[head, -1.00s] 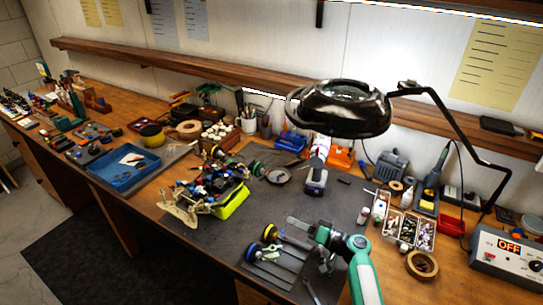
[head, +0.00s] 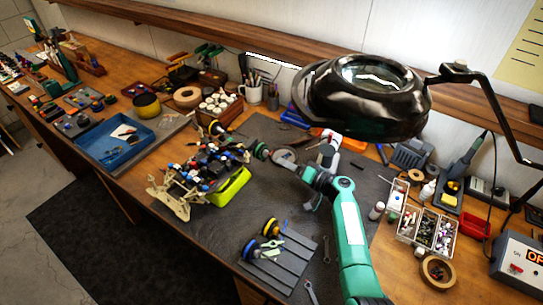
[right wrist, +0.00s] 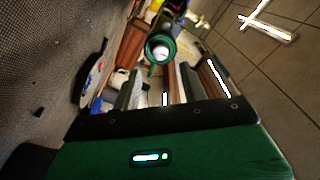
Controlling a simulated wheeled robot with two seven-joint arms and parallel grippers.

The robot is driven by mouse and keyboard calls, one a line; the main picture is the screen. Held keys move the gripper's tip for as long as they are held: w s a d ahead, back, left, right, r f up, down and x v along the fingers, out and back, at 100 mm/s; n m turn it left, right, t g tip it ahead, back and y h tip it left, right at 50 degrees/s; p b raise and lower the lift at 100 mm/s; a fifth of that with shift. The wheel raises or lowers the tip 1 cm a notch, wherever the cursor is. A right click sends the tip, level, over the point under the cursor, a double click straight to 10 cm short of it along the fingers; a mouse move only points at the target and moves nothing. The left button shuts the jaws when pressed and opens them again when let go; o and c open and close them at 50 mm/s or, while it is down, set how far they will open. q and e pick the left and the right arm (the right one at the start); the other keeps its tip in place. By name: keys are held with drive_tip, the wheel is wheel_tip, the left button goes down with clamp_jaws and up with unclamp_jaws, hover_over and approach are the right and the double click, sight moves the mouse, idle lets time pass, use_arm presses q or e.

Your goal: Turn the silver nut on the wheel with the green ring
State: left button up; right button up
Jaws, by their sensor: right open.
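The wheel with the green ring (head: 261,151) sits on the right end of the racecar (head: 208,172). In the right wrist view the green ring (right wrist: 150,42) faces me, with the silver nut (right wrist: 161,53) at its centre. My right gripper (head: 277,157) points at this wheel from the right, close to it. In the right wrist view its fingers (right wrist: 165,85) are open, and the wheel shows beyond the gap between them. My left gripper is not in view.
A yellow-ringed wheel (head: 217,128) is at the car's back. A bright yellow-green stand (head: 232,187) is under the car. Loose wheels with blue and yellow rings (head: 250,249) lie on a grey ribbed tray (head: 293,256) in front. A magnifier lamp (head: 365,95) overhangs the mat.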

sight(267, 155)
drive_tip(key=x, duration=0.5)
drive_tip(key=shift+b, duration=0.35)
drive_tip(key=shift+w+a, duration=0.15)
drive_tip(key=shift+a, duration=0.2)
drive_tip(key=shift+w+a, duration=0.3)
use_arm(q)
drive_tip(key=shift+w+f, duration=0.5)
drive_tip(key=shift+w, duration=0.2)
use_arm(e)
clamp_jaws()
